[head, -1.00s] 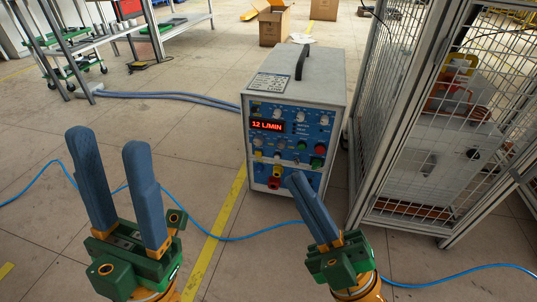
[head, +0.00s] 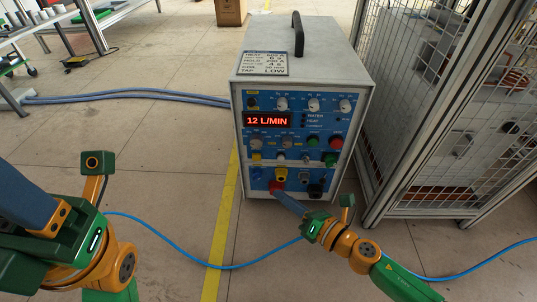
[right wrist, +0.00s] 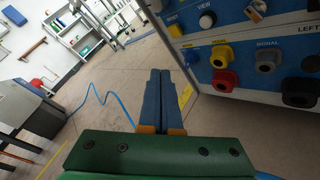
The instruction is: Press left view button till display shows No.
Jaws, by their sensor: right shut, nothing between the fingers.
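The induction heater (head: 303,130) is a grey box with a blue front panel and a black top handle. Its red display (head: 267,121) reads "12 L/MIN". A white button (right wrist: 206,21) labelled VIEW shows in the right wrist view, right of a yellow button (right wrist: 173,31). My right gripper (head: 275,193) is shut and empty, its tips low before the panel near the red socket. In the right wrist view its fingers (right wrist: 160,72) lie left of the panel, apart from the buttons. My left gripper (head: 22,205) is cut off at the left edge; its opening cannot be told.
A metal mesh cage (head: 440,110) stands close to the right of the heater. Blue hoses (head: 130,95) run to its left side, and a blue cable (head: 180,247) crosses the floor in front. The floor left of the heater is mostly clear.

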